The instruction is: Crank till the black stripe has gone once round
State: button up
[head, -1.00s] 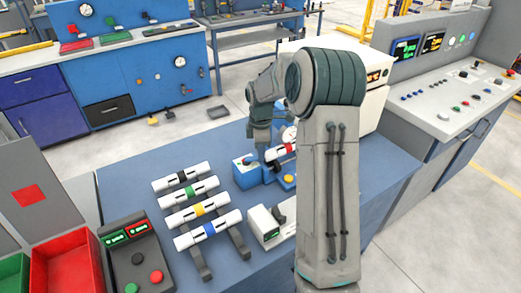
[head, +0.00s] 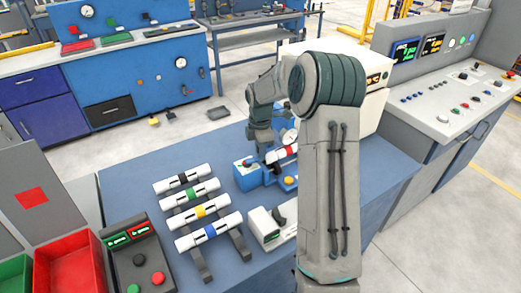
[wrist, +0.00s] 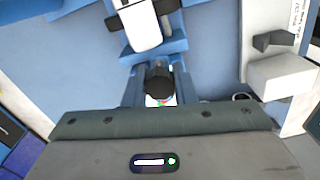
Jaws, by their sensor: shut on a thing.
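My gripper (wrist: 158,76) is shut on a black knob (wrist: 158,84) in the wrist view. In the head view my gripper (head: 266,148) is over the blue fixture (head: 247,179), and its fingertips are hidden. A white pipe (wrist: 146,28) with dark parts at its sides lies just beyond the fingers. In the head view a white piece with a red band (head: 286,152) shows at the fixture, partly behind my arm. A white pipe with a black stripe (head: 183,179) lies at the back of the rack. I cannot make out a black stripe on the cranked part.
The rack also holds pipes with green (head: 190,192), yellow (head: 200,212) and blue (head: 210,230) stripes. A white device (head: 262,224) stands in front of the fixture. A button box (head: 137,265) and a red bin (head: 72,265) are at the front left. The table's back left is clear.

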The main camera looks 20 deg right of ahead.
jog(key=o, duration=1)
jog(key=shift+r, duration=0.1)
notch_tip(320, 180, up, 14)
jog(key=b, duration=0.1)
jog(key=shift+f, duration=0.2)
jog(key=shift+a, duration=0.1)
